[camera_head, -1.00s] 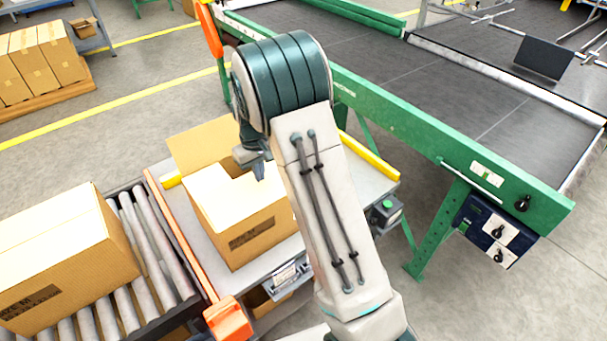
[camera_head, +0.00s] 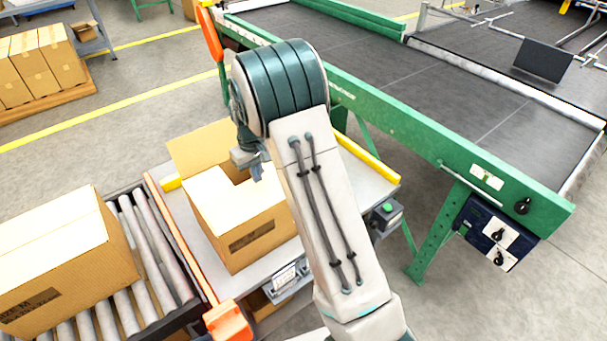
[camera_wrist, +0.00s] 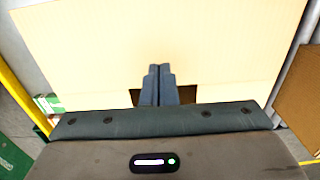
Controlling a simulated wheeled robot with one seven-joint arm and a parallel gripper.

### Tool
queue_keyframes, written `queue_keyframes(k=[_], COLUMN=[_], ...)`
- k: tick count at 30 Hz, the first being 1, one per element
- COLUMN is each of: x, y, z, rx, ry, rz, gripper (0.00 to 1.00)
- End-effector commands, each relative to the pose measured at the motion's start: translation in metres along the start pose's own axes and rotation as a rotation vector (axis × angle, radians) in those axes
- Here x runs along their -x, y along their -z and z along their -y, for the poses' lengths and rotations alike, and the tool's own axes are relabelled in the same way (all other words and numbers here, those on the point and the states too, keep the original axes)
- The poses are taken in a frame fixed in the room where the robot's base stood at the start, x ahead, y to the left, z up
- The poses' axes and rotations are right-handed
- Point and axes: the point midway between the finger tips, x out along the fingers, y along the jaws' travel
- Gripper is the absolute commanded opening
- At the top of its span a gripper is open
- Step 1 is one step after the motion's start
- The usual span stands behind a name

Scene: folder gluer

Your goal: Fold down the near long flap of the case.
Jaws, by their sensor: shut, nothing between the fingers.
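The case (camera_head: 246,238) is an open brown carton with a dark label on its front side. One brown flap (camera_head: 199,147) stands up at its back left. Pale flap surface (camera_head: 211,197) covers much of the top, with a dark gap near the middle. I cannot tell where one pale flap ends and another begins. My gripper (camera_head: 257,173) is above the case top, its fingers pointing down, partly hidden by my arm. In the wrist view my gripper (camera_wrist: 158,68) has its fingers together and empty, over a broad pale cardboard panel (camera_wrist: 90,50). Contact cannot be told.
The case stands on a grey table (camera_head: 345,188) with a yellow edge rail (camera_head: 368,160). A roller conveyor (camera_head: 150,245) with a closed carton (camera_head: 62,258) lies to the left. An orange-ended bar (camera_head: 228,321) runs between. The green-framed belt machine (camera_head: 400,118) stands behind and right.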

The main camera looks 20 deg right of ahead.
Motion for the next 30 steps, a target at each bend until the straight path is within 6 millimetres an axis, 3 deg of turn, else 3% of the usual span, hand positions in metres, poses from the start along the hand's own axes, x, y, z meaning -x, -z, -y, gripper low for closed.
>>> queue_keyframes(k=[1,16,30], x=[0.011,0.071,0.075], y=[0.0,0.0,0.0], z=[0.0,0.0,0.0], rx=[0.0,0.001,0.001], ry=[0.0,-0.001,0.0], rz=[-0.001,-0.001,0.0], gripper=[0.0,0.0,0.0])
